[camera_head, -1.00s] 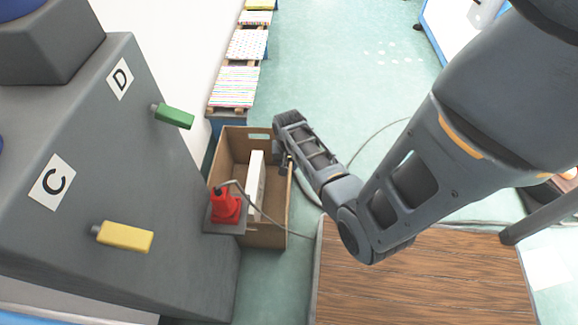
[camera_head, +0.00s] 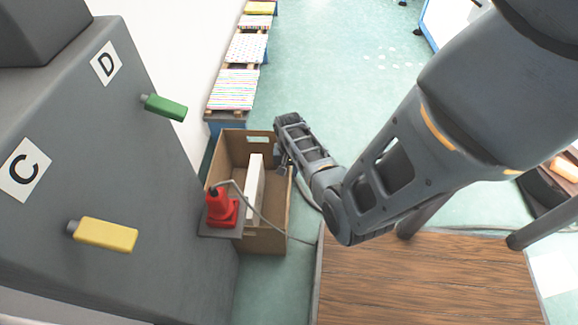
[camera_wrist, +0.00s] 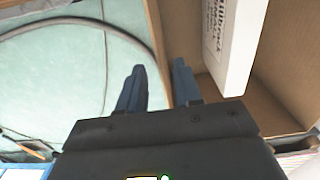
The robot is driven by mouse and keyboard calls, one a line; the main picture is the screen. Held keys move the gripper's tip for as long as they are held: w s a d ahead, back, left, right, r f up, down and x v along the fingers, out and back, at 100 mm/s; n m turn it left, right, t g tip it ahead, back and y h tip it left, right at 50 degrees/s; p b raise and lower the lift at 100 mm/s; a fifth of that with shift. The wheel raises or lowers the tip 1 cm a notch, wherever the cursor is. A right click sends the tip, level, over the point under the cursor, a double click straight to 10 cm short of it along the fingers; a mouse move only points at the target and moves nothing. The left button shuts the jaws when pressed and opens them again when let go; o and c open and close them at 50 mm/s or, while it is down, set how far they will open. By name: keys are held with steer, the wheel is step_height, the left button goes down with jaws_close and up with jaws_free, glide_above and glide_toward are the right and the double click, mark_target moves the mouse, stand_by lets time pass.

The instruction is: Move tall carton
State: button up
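The tall carton, an open brown cardboard box (camera_head: 273,240), stands on the floor at the centre left with a hand hole in its far side. A white slab-like box (camera_head: 255,190) stands on edge inside it. My gripper (camera_head: 283,162) is at the carton's right wall. In the wrist view my gripper (camera_wrist: 159,85) is open, its two blue fingers apart. The carton's wall (camera_wrist: 160,35) runs toward the space between them. The left finger is over the floor and the right finger over the carton side, near the white box (camera_wrist: 232,40). I cannot tell if either finger touches the wall.
A red device (camera_head: 221,208) with a cable sits on a small grey ledge at the carton's left. A grey machine (camera_head: 100,190) stands left. A wooden tabletop (camera_head: 420,280) is at the lower right. Stacked patterned sheets (camera_head: 235,88) lie behind. Green floor is open beyond.

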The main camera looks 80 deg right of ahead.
steer(key=shift+f+b, duration=0.5)
steer(key=shift+f, duration=1.1)
steer(key=shift+c, duration=0.4)
jaws_close()
